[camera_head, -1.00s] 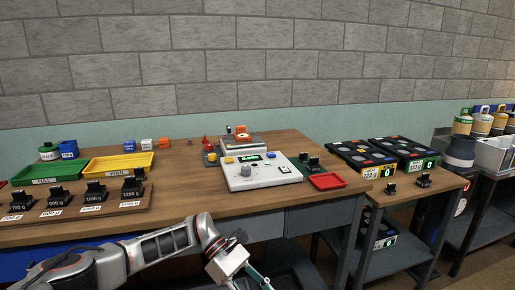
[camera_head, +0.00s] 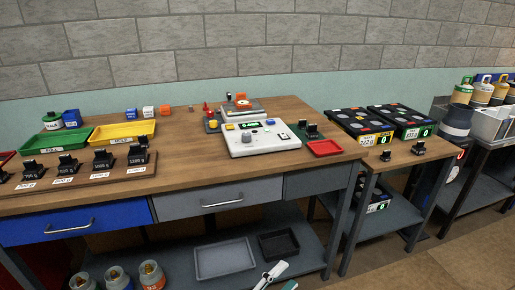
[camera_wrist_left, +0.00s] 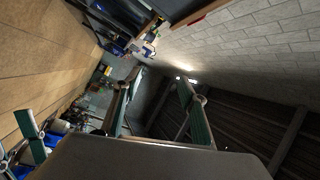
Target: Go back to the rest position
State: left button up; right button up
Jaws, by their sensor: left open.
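My left gripper (camera_head: 275,274) shows at the bottom edge of the head view, low in front of the table, with only its pale finger parts and a bit of green in the picture. In the left wrist view its two green-padded fingers (camera_wrist_left: 160,100) are spread apart with nothing between them. A part with green pads at the lower left of the left wrist view looks like my right gripper (camera_wrist_left: 32,136); its opening is unclear. The head view does not show my right gripper.
The wooden table (camera_head: 190,155) holds a scale (camera_head: 258,138), a yellow tray (camera_head: 122,132), a green tray (camera_head: 55,141), a red tray (camera_head: 324,148) and black weights. A grey tray (camera_head: 224,259) and gas bottles (camera_head: 151,276) are below. Floor at right is clear.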

pick_arm(q)
jog(key=s+a+f+n+g+y, duration=0.1)
jog(key=s+a+f+n+y, duration=0.3)
jog(key=a, duration=0.5)
jog(key=s+a+f+n+g+y+p, duration=0.1)
jog(key=s+a+f+n+y, duration=0.3)
jog(key=s+a+f+n, duration=0.2)
jog(key=s+a+f+n+g+y, duration=0.1)
jog(key=s+a+f+n+y, duration=0.2)
jog(key=s+a+f+n, duration=0.2)
jog(key=s+a+n, duration=0.1)
jog(key=a+n, duration=0.2)
jog(key=a, duration=0.3)
jog(key=shift+a+y, duration=0.4)
jog(key=shift+w+f, duration=0.1)
jog(key=c, duration=0.4)
jog(key=shift+w, duration=0.2)
